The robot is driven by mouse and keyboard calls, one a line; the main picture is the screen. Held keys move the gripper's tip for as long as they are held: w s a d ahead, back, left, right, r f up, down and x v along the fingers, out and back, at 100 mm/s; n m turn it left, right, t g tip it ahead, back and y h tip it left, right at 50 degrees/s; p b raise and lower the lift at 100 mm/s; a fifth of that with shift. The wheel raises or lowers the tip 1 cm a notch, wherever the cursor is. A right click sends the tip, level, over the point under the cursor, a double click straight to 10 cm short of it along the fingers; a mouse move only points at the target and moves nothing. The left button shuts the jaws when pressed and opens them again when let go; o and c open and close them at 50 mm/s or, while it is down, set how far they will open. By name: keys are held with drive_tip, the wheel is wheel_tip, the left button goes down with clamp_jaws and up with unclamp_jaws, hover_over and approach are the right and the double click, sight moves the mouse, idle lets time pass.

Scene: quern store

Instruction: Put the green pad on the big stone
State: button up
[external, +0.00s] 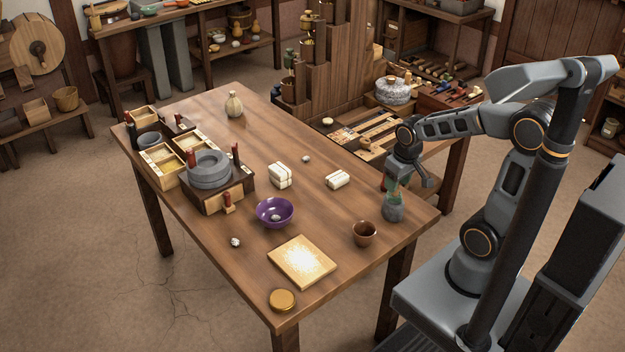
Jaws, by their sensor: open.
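My gripper (407,182) is open at the right end of the table, just above a grey rounded stone (393,212). A small green piece (393,196), which may be the green pad, shows at the top of this stone, close under the gripper. I cannot tell whether it rests on the stone or is a separate pad, and the gripper partly hides it. A larger round grey stone (209,170), stacked like a quern, sits on a wooden box at the left of the table. No other green pad is clear.
A purple bowl (275,212) holds a small pale thing. A brown cup (364,233), a tan board (301,262), a round golden lid (283,300) and two white bundles (280,175) (337,180) lie around. A vase (234,105) stands farther back. The table's middle has free room.

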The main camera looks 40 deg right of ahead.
wheel_tip(320, 180, up, 10)
drive_tip(key=s+p, duration=0.1)
drive_tip(key=s, duration=0.1)
drive_tip(key=t, duration=0.1)
approach(399, 197)
drive_tip(key=s, duration=0.1)
drive_tip(key=shift+s+d+r, duration=0.25)
drive_tip(key=shift+r, duration=0.25)
drive_tip(key=shift+p, duration=0.3)
